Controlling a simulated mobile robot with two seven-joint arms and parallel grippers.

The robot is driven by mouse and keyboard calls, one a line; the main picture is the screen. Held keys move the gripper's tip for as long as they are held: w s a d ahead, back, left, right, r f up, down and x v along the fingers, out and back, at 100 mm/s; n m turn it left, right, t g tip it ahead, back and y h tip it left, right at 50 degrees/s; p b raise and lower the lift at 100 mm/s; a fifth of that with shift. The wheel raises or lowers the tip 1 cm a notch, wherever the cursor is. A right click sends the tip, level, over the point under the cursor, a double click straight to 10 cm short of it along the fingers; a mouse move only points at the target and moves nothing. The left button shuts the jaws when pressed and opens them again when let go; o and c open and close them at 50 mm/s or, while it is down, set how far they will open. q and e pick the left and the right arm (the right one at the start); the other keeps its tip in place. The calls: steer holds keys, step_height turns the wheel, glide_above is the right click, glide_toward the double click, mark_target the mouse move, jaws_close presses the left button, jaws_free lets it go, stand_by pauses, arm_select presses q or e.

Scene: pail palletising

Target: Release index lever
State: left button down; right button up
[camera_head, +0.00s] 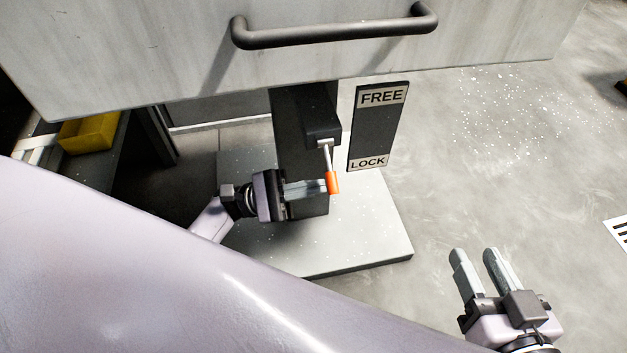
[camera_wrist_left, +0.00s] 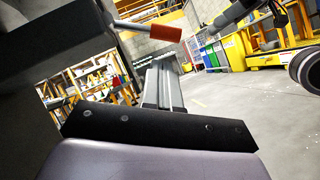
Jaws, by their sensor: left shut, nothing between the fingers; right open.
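The index lever (camera_head: 328,160) is a thin metal rod with an orange grip (camera_head: 333,182). It hangs from a dark housing (camera_head: 320,125) and points down, its grip near the LOCK end of the FREE/LOCK plate (camera_head: 378,125). My left gripper (camera_head: 322,188) is shut, with its fingertips beside the orange grip; I cannot tell whether they touch. In the left wrist view the orange grip (camera_wrist_left: 163,32) shows above and left of the left fingers (camera_wrist_left: 165,65). My right gripper (camera_head: 474,254) is open and empty at the lower right, well away from the lever.
A grey panel with a dark bar handle (camera_head: 335,33) overhangs the lever. The post stands on a flat base plate (camera_head: 365,245). A yellow bin (camera_head: 90,132) is at the left. The floor to the right is mostly clear. My pale arm covers the lower left.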

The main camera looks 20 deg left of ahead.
mark_target(330, 170)
arm_select(q)
steer(key=shift+s+d+r, duration=0.2)
steer(key=shift+d+r, duration=0.1)
steer(key=shift+r, duration=0.25)
steer(key=shift+s+d+r, duration=0.2)
steer(key=shift+d+r, duration=0.1)
steer(key=shift+r, duration=0.2)
arm_select(e)
steer(key=shift+w+a, duration=0.2)
steer(key=shift+w, duration=0.05)
arm_select(q)
steer(key=shift+s+r+n+p, duration=0.1)
steer(key=shift+s+n+p, duration=0.05)
steer(key=shift+n+p, duration=0.3)
arm_select(e)
steer(key=shift+s+d+r, duration=0.1)
steer(key=shift+d, duration=0.05)
